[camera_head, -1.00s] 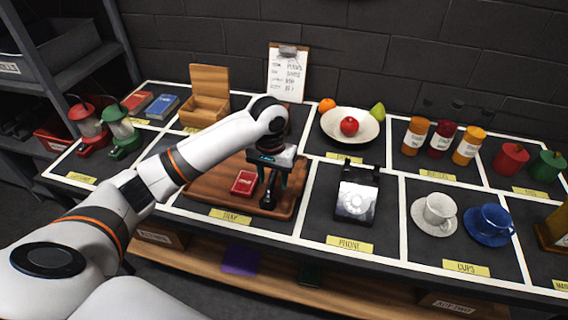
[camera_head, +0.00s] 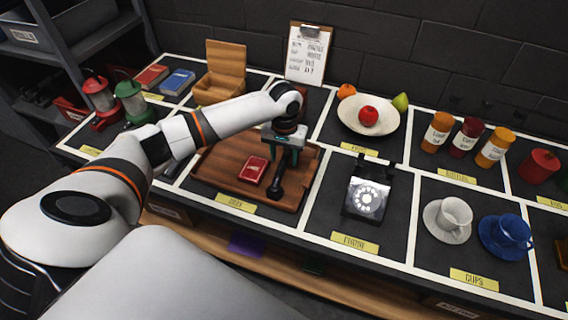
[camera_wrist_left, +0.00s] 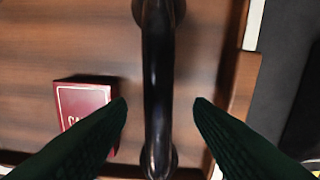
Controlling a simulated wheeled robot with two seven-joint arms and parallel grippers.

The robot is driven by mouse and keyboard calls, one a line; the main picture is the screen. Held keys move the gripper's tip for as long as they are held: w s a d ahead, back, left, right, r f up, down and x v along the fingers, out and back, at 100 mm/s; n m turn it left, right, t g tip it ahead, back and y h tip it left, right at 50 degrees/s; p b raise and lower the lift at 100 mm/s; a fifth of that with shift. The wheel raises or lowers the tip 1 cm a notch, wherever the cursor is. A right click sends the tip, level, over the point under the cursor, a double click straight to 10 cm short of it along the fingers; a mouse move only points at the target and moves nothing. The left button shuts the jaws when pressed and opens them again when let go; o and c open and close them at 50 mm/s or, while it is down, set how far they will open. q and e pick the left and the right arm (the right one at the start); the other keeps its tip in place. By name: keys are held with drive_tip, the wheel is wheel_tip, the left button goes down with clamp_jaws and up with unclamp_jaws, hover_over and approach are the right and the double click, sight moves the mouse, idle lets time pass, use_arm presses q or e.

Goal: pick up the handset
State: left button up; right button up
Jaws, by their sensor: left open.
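The black handset (camera_head: 277,180) lies on the wooden tray (camera_head: 218,171), near the tray's right side. In the left wrist view the handset (camera_wrist_left: 158,90) runs lengthwise up the middle of the picture. My left gripper (camera_head: 284,152) is above the handset and pointing down, partly covering its far end. In the left wrist view the green-black fingers of the left gripper (camera_wrist_left: 160,104) are open, one on each side of the handset, with a gap on both sides. The black phone (camera_head: 367,195) with a white dial stands to the right without a handset on it. My right gripper is not seen.
A red card box (camera_head: 252,170) lies on the tray just left of the handset. White and blue cups (camera_head: 448,219) stand at right. A fruit bowl (camera_head: 368,122) and a clipboard (camera_head: 308,53) are behind.

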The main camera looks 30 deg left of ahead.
use_arm(q)
wheel_tip(320, 180, down, 2)
drive_tip(key=shift+s+a+f, duration=0.1)
drive_tip(key=shift+f, duration=0.3)
drive_tip(key=c, duration=0.4)
clamp_jaws()
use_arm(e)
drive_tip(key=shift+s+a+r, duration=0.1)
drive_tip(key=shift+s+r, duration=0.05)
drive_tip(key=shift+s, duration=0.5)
